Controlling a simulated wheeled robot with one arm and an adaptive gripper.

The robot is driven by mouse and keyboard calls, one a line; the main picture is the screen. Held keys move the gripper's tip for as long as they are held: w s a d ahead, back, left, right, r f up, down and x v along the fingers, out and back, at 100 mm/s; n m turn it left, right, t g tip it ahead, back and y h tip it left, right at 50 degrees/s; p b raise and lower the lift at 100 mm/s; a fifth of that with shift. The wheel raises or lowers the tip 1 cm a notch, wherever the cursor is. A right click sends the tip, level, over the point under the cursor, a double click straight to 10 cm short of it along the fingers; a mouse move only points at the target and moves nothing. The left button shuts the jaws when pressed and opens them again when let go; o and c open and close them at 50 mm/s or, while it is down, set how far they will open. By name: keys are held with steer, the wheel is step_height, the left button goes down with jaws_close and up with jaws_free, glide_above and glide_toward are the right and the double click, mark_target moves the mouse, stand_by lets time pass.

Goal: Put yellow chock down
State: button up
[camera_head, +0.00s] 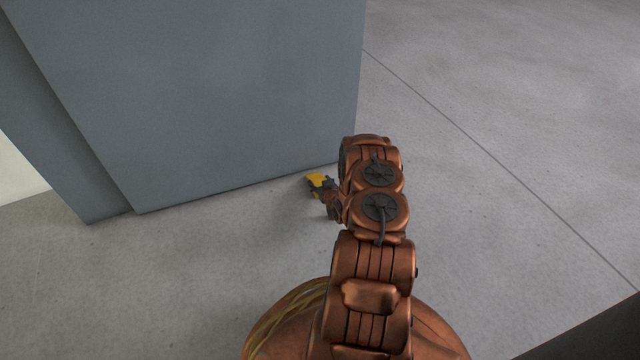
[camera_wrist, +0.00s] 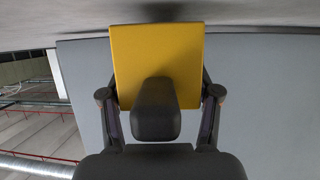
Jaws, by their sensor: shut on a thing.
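The yellow chock (camera_head: 318,180) is small in the head view, close to the lower edge of the grey-blue panel. In the wrist view the yellow chock (camera_wrist: 125,55) is a flat yellow block face between my fingers. My gripper (camera_head: 316,187) is shut on it, with one finger on each side in the wrist view (camera_wrist: 160,82). A dark part of my gripper covers the lower middle of the chock there. A dark shadow lies on the floor by the chock's edge. I cannot tell whether the chock touches the floor.
A large grey-blue panel (camera_head: 220,90) stands upright beside the chock and fills the upper left. The grey concrete floor (camera_head: 500,130) is clear to the right and in front. Red rails and a pipe (camera_wrist: 35,165) show far off in the wrist view.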

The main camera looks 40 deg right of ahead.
steer(key=shift+w+f, duration=0.1)
steer(key=shift+f, duration=0.35)
steer(key=o, duration=1.6)
steer(key=shift+r, duration=0.1)
